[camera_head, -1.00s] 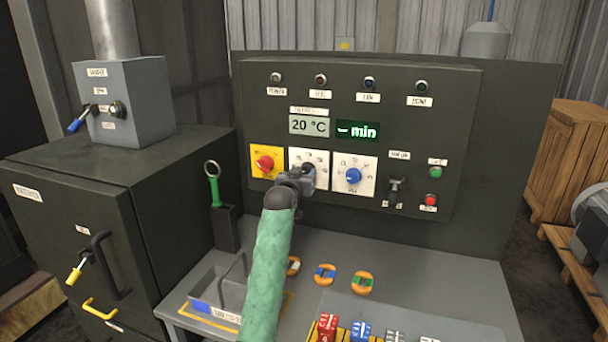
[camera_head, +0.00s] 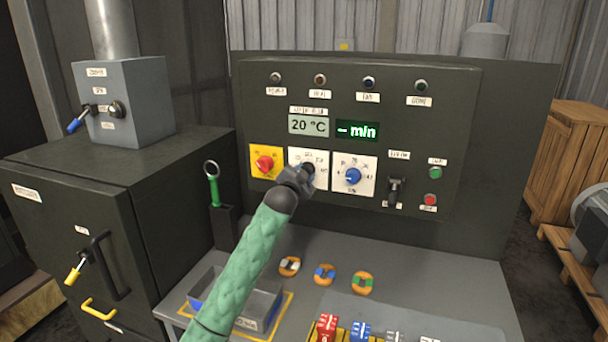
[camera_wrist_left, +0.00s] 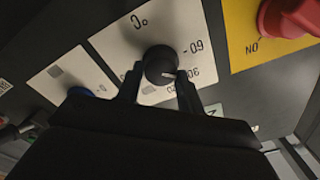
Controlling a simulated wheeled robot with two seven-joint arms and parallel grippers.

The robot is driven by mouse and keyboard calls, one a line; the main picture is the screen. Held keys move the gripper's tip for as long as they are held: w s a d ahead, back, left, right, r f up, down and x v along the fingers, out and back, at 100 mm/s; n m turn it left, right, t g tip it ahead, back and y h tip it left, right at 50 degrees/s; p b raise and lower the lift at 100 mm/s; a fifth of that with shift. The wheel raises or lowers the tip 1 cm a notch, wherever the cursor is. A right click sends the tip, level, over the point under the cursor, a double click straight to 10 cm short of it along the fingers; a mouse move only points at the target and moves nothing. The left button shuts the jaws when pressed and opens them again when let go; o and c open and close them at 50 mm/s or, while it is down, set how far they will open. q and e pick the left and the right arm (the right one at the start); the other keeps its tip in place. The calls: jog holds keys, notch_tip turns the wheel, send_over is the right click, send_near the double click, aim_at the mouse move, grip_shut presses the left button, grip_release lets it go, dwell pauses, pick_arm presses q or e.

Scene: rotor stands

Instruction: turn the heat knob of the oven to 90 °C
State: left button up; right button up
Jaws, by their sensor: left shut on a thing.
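The heat knob (camera_wrist_left: 161,65) is a round black knob on a white dial plate (camera_wrist_left: 120,42) marked °C in the left wrist view. Its pale pointer line faces the gripper side, near the printed lower figures; the exact setting cannot be told. My left gripper (camera_wrist_left: 160,84) is shut on the knob, one finger on each side. In the head view the left gripper (camera_head: 299,180) is at the middle dial and covers part of the plate (camera_head: 298,157). The temperature display (camera_head: 309,125) on the oven's control panel (camera_head: 450,120) reads 20 °C. My right gripper is not in view.
A red switch (camera_head: 265,164) on a yellow plate is left of the heat dial, and a blue knob (camera_head: 353,176) is right of it. A black lever (camera_head: 396,190) and green and red buttons are farther right. A grey tray (camera_head: 265,297) and several coloured rings lie below.

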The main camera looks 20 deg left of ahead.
pick_arm(q)
jog(key=shift+m, duration=0.7)
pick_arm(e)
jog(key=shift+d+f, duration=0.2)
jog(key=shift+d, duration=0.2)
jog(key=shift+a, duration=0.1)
pick_arm(q)
jog(key=o, duration=1)
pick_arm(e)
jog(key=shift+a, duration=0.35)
pick_arm(q)
jog(key=s+b, duration=0.3)
jog(key=s, duration=0.4)
jog(key=shift+s, duration=0.35)
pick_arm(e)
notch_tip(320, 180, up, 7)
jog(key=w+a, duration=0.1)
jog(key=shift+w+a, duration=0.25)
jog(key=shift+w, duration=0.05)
